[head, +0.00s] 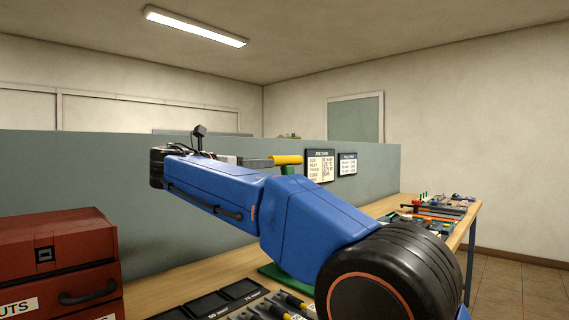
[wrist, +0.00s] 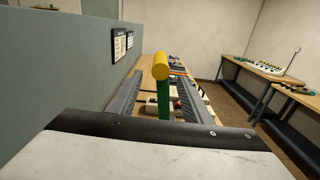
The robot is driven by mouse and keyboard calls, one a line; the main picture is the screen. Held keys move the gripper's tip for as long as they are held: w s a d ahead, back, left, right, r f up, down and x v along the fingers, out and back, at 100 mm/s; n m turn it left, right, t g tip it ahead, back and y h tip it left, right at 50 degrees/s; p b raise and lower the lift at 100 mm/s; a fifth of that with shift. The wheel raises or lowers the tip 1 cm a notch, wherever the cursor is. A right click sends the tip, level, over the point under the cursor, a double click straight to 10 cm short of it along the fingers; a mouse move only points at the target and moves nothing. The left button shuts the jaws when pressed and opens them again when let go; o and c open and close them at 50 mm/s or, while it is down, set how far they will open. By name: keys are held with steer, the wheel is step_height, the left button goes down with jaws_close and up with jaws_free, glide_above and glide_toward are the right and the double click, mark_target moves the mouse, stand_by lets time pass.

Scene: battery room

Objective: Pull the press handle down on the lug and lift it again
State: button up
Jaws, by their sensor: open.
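The press handle (head: 287,160) has a yellow grip, seen end-on in the wrist view (wrist: 161,66). It stands high over the bench, roughly level in the head view. The green press (head: 288,170) is mostly hidden behind my blue arm; its green part also shows below the grip in the wrist view (wrist: 164,104). My gripper (wrist: 159,77) is open, with one finger on each side of the grip and a gap on both sides. In the head view my gripper (head: 254,161) reaches to the handle's left end. I cannot make out the lug.
The wooden bench (head: 181,297) runs along a grey-green partition (head: 130,200) with a job card (head: 320,165). A red toolbox (head: 60,262) stands at left. Black trays (head: 222,300) and tools lie in front; more tools (head: 435,208) lie at the far end.

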mark_target(285, 165)
steer(key=x, duration=1.1)
steer(key=shift+w+d, duration=0.2)
steer(key=shift+d, duration=0.05)
jaws_close()
